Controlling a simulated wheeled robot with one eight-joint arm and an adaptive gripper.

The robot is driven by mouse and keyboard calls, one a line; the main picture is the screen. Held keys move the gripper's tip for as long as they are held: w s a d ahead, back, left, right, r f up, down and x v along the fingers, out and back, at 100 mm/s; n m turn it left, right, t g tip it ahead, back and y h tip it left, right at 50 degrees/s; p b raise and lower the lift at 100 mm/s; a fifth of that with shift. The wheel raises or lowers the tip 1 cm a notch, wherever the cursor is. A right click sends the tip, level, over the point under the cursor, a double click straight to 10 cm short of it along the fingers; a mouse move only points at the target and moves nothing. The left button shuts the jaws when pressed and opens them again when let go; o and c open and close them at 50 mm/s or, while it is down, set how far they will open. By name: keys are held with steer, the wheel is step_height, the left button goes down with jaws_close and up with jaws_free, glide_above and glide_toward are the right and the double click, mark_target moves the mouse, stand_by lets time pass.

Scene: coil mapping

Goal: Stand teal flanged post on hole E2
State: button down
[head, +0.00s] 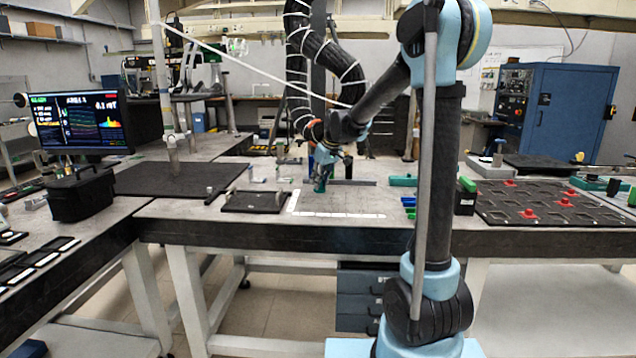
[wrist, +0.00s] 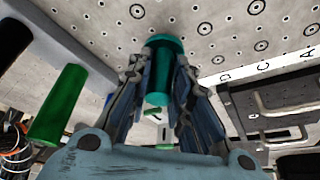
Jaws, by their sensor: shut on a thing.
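The teal flanged post (wrist: 160,80) is between the two fingers of my gripper (wrist: 163,66) in the wrist view, with its wide flange (wrist: 166,42) at the end away from the palm, toward the perforated plate (wrist: 205,25). The head view shows my gripper (head: 326,164) low over the bench, with the teal post (head: 320,184) below it, roughly upright. I cannot tell whether the flange touches the plate. Ringed holes and a white strip with letters, among them D, C and A, show on the plate. I cannot pick out hole E2.
A green cylinder (wrist: 58,104) and a black one lie to the left in the wrist view. In the head view, a dark tray (head: 254,202) is left of the white marking strips (head: 338,215). A black board with red parts (head: 527,213) lies at right.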

steer(key=shift+f, duration=0.45)
stand_by(0.7)
steer(key=c, duration=1.4)
jaws_free()
steer(key=shift+o, duration=0.2)
steer(key=shift+r, duration=0.1)
steer(key=v, duration=1.1)
steer(key=s+d+f+m, duration=0.1)
steer(key=s+d+f, duration=0.1)
steer(key=s+d, duration=0.2)
steer(key=s+d+f+m+h, duration=0.1)
steer(key=s+d+f, duration=0.1)
steer(key=s+d, duration=0.3)
steer(key=s+d+f+m, duration=0.2)
steer(key=s+d, duration=0.2)
steer(key=s, duration=0.7)
steer(key=shift+s+d+f+h, duration=0.15)
steer(key=shift+d+f+h, duration=0.15)
steer(key=s+d+f+m, duration=0.2)
steer(key=s+d+f, duration=0.1)
steer(key=s+f, duration=0.4)
steer(key=s+d+f+m+g+h, duration=0.1)
steer(key=s+d+f+m, duration=0.1)
steer(key=s+d+f, duration=0.2)
steer(key=s+f, duration=0.3)
steer(key=s, duration=0.3)
steer(key=shift+s, duration=0.2)
